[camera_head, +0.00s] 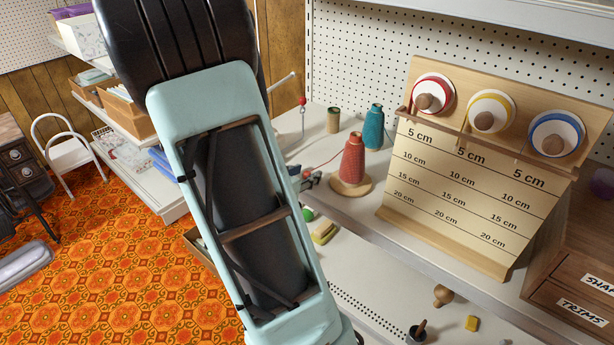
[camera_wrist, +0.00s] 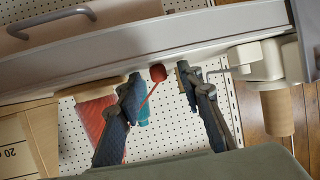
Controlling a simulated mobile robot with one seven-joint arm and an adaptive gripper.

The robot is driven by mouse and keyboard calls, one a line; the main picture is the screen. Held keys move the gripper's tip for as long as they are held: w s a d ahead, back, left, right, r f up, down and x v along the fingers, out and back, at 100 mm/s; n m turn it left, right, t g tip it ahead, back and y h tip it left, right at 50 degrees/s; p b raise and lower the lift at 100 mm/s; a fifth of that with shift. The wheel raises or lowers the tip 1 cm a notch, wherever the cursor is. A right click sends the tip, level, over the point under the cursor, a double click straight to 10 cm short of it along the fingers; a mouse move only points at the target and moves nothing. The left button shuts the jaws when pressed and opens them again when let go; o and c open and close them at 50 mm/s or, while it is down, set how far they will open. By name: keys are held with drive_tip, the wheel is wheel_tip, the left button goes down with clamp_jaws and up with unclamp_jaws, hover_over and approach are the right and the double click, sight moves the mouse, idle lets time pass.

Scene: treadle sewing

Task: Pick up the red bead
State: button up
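The red bead (camera_wrist: 158,73) shows in the wrist view before the pale shelf edge, with a red thread running from it. My gripper (camera_wrist: 155,80) is open there. Its two blue-grey fingers stand on either side of the bead, with a gap to each; depth between them is hard to tell. In the head view my arm covers most of this area, and a bit of my gripper (camera_head: 310,180) shows beside the shelf edge. The thread's red spool (camera_head: 352,160) stands on a round wooden base. A red ball (camera_head: 302,101) tops a thin rod; I cannot tell whether it is the bead.
A wooden measuring board (camera_head: 440,190) stands to the right, beside wooden drawers (camera_head: 568,290). A pale bracket with a brown cylinder (camera_wrist: 277,112) is right of the fingers.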

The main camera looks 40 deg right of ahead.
drive_tip(key=c, duration=0.8)
drive_tip(key=shift+r, duration=0.2)
